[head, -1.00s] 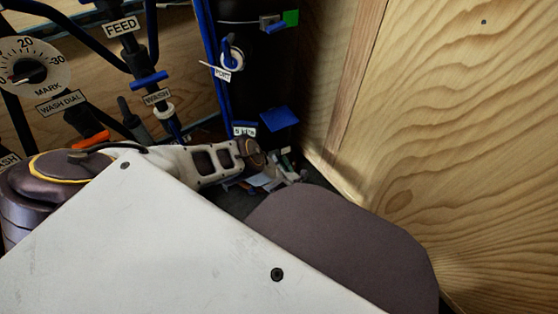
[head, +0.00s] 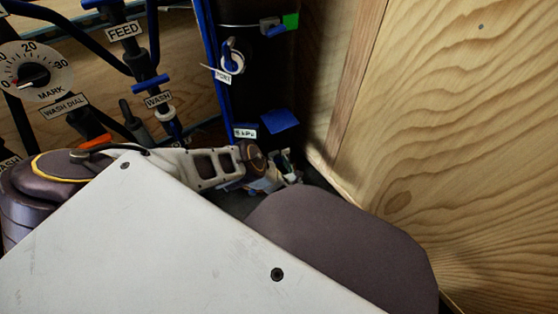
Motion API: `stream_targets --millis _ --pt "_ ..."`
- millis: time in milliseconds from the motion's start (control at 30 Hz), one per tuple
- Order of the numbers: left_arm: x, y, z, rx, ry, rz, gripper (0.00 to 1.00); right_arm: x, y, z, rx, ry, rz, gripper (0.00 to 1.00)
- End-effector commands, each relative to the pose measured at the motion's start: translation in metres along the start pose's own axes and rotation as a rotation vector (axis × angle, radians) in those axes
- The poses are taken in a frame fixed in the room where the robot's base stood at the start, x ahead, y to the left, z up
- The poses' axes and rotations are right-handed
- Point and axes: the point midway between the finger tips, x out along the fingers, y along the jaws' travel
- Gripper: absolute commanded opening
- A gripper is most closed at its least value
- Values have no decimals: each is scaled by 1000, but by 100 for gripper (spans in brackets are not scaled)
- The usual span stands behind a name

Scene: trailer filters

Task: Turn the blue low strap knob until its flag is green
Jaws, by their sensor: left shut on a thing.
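My left gripper (head: 284,170) is low beside the foot of the black cylinder (head: 262,75), partly behind my own arm. Its fingers look small and dark, and it is shut on the blue low strap knob, which is mostly hidden by the gripper and wrist. I cannot make out a green flag at the low strap. Higher on the cylinder, another strap with a blue knob (head: 274,29) shows a green flag (head: 291,20). My right gripper is out of view.
A blue square plate (head: 280,121) sticks out just above the gripper. A wooden wall (head: 460,120) closes off the right. On the left are pipes, a FEED label (head: 124,31), a white dial (head: 36,72) and an orange handle (head: 95,142). My arm covers the lower foreground.

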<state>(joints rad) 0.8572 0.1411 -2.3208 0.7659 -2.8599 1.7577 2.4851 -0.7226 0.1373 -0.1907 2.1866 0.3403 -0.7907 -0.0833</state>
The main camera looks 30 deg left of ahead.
Motion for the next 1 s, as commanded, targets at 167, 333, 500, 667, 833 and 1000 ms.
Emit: stream_targets --millis 167,333,500,667,833,1000 --pt "-1 0 0 -16 2 -2 22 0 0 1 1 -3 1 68" --pt "-1 0 0 -17 2 -2 22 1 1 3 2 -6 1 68" --pt "-1 0 0 -16 2 -2 53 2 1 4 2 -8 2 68" --pt "-1 0 0 -16 1 -1 68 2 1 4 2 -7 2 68" --pt "0 0 0 -16 1 -1 68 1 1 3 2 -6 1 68" --pt "-1 0 0 -16 1 -1 68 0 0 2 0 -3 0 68"
